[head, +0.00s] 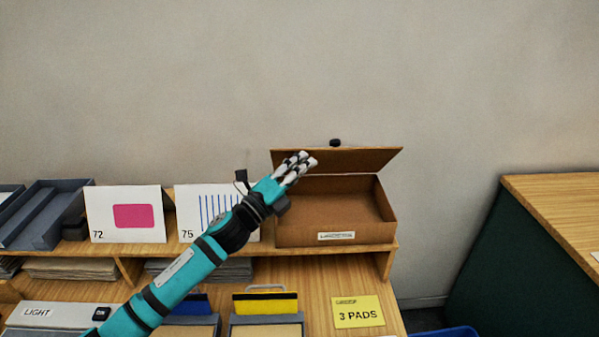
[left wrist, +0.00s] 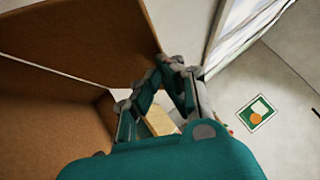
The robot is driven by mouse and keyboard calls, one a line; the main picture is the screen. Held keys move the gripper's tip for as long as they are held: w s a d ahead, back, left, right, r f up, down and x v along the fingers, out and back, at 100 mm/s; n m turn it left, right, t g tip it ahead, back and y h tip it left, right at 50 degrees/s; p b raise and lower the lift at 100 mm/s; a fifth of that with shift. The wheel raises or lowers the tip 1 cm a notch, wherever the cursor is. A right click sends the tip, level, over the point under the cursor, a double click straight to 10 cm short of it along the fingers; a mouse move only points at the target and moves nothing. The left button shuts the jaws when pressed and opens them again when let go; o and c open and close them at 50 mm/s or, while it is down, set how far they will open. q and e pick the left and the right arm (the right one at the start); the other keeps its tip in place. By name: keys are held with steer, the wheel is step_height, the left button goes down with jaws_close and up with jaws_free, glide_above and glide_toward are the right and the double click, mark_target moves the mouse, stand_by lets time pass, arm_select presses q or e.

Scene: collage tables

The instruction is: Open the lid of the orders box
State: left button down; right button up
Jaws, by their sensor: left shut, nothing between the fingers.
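The brown orders box (head: 325,232) stands on the raised shelf, with a small white label on its front. Its lid (head: 360,159) is swung up at the back, and the bare inside of the box shows. A small dark knob (head: 335,143) sits at the lid's upper edge. My left gripper (head: 306,160) is shut and empty, in front of the lid's left part; I cannot tell whether it touches. In the left wrist view the lid (left wrist: 90,35) and the box (left wrist: 45,125) are left of the fingers (left wrist: 165,70). My right gripper is not in view.
Picture cards 72 (head: 110,228) and 75 (head: 190,225) stand left of the box, with grey trays (head: 55,210) further left. A yellow "3 PADS" card (head: 358,312) lies on the desk below. A wooden table (head: 560,205) stands at right. The wall is behind.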

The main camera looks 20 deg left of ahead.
arm_select(q)
steer(key=shift+s+a+f, duration=0.1)
steer(key=shift+s, duration=0.3)
steer(key=shift+a, duration=0.1)
step_height(320, 180, down, 3)
steer(key=b, duration=0.3)
arm_select(e)
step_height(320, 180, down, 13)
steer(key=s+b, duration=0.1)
steer(key=b, duration=0.8)
arm_select(q)
steer(key=m+h+p, duration=0.3)
steer(key=m+p, duration=0.1)
glide_toward(346, 153)
steer(key=w+d, duration=0.3)
steer(key=shift+w+a+r+t, duration=0.35)
steer(key=shift+w+r+t, duration=0.1)
steer(key=shift+r, duration=0.2)
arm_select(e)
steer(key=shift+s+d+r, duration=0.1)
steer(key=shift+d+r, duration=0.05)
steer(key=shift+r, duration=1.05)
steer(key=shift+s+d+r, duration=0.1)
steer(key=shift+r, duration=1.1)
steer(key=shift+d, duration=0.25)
